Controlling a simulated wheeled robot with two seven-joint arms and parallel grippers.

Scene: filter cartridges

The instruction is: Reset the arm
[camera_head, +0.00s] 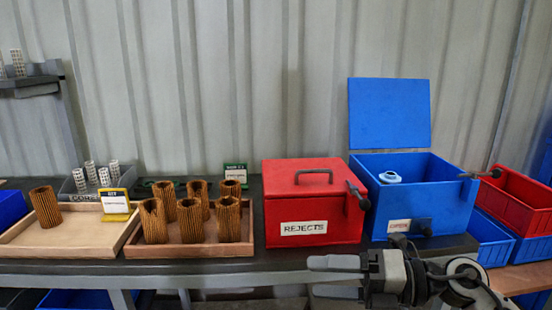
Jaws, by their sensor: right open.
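My right gripper (335,277) is at the bottom, right of centre, in the head view. Its two grey fingers point left and are apart, with nothing between them. It is in front of the bench edge, below the red REJECTS box (285,222) and the blue box (418,202). The red box's lid is shut. The blue box's lid (390,112) stands open, and a white and pale blue round piece (390,177) shows inside. My left gripper is not in view.
Several brown pleated cartridges (190,220) stand in a wooden tray (180,250); another stands in a light wooden tray (75,240) with a yellow sign (116,201). White perforated cores (104,176) stand behind. Red and blue bins (515,205) are at right.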

